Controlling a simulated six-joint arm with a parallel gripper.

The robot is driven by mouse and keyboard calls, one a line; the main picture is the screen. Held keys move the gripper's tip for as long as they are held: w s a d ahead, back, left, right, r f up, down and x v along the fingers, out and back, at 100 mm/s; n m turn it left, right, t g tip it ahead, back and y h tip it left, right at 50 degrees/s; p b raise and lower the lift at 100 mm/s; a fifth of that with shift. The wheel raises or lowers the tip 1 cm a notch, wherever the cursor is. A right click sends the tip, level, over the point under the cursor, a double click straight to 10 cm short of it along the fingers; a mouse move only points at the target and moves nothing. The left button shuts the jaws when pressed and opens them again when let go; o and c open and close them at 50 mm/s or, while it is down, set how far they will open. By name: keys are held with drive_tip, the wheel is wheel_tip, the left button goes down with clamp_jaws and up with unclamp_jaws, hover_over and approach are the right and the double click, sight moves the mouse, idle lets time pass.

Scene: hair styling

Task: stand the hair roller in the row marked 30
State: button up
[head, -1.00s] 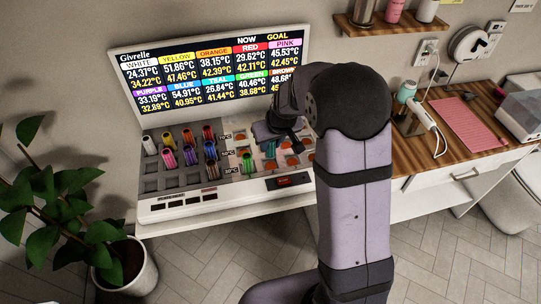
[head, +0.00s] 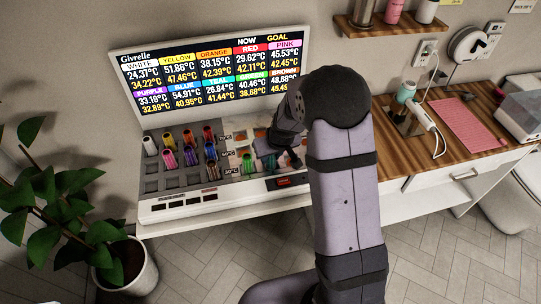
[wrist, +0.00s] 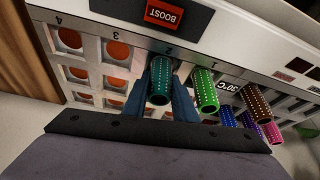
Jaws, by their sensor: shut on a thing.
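My gripper (wrist: 161,78) is shut on a teal hair roller (wrist: 159,87), with one blue finger on each side. In the wrist view the roller lines up with the front row, at the column marked 2, beside a green roller (wrist: 205,92). I cannot tell whether its far end is inside the cell or just above it. The 30°C mark (wrist: 228,87) lies just beyond the green roller along this row. In the head view my gripper is over the right part of the front row, and the arm hides most of the roller. The green roller (head: 248,159) stands left of it.
Empty cells with orange discs (wrist: 117,49) lie at columns 3 and 4. Brown (wrist: 256,103), purple and pink rollers stand farther along. The BOOST panel (wrist: 164,14) borders the front row. A display (head: 212,75) rises behind the station.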

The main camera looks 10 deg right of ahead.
drive_tip(key=shift+f, duration=0.25)
drive_tip(key=o, duration=1.1)
drive_tip(key=shift+r, duration=0.1)
drive_tip(key=shift+c, duration=0.2)
drive_tip(key=shift+r, duration=0.15)
drive_tip(key=shift+s+r, duration=0.15)
drive_tip(key=shift+r, duration=0.35)
drive_tip(key=a+b+v, duration=0.1)
drive_tip(key=b+v, duration=0.1)
drive_tip(key=v, duration=0.9)
drive_tip(key=s+f+m+g, duration=0.1)
drive_tip(key=s+f+g, duration=0.1)
drive_tip(key=s, duration=0.9)
drive_tip(key=s+f+g, duration=0.2)
drive_tip(key=s+f, duration=0.1)
drive_tip(key=s, duration=0.8)
drive_tip(key=shift+s+d+f+m+g+h, duration=0.25)
drive_tip(key=shift+f+m+g+h, duration=0.05)
drive_tip(key=shift+m+h, duration=0.1)
